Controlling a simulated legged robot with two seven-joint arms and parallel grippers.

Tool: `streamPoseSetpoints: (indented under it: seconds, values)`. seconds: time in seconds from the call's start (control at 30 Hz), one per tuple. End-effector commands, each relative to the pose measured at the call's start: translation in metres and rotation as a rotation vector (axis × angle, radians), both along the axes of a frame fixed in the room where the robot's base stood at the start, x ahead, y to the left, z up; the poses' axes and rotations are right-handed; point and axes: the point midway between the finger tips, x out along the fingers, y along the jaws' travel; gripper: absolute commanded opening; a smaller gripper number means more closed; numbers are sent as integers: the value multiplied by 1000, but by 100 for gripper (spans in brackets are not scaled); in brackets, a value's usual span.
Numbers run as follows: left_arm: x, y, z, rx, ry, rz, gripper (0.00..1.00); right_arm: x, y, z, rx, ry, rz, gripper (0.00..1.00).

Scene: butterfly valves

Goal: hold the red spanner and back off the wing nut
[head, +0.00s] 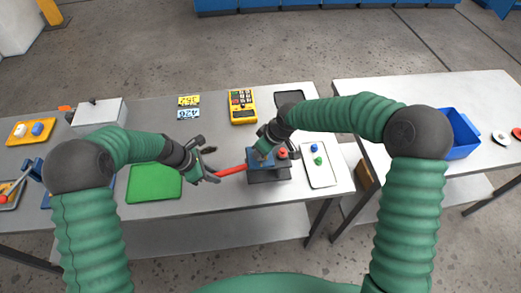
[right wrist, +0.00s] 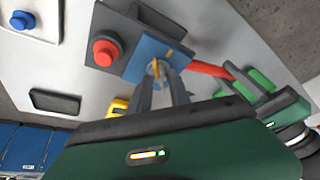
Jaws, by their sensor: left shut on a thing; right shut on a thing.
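The red spanner (head: 231,170) reaches from my left gripper to the blue plate of the fixture (head: 268,176) on the table. My left gripper (head: 209,174) is shut on the spanner's handle end; it also shows in the right wrist view (right wrist: 258,88). The spanner (right wrist: 208,69) meets the blue plate (right wrist: 146,50) near the wing nut. My right gripper (head: 264,153) is above the plate. In the right wrist view its fingers (right wrist: 160,78) are shut on the yellow wing nut (right wrist: 156,68), which is mostly hidden between them.
A red knob (head: 283,153) stands on the fixture beside my right gripper. A white tray (head: 318,164) with blue and green pieces lies to its right. A green mat (head: 153,183), a yellow meter (head: 242,106) and a grey box (head: 100,112) share the table. A gap separates the right table (head: 440,95).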

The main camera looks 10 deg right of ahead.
Motion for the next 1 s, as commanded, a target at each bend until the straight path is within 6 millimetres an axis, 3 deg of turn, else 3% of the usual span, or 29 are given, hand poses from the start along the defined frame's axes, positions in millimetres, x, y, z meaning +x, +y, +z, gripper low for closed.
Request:
streamPoseSetpoints:
  seconds: [1.0]
  values:
    - [2, 2, 1, 2, -5, 2, 0, 5, -5, -5, -5, 5, 963, 0]
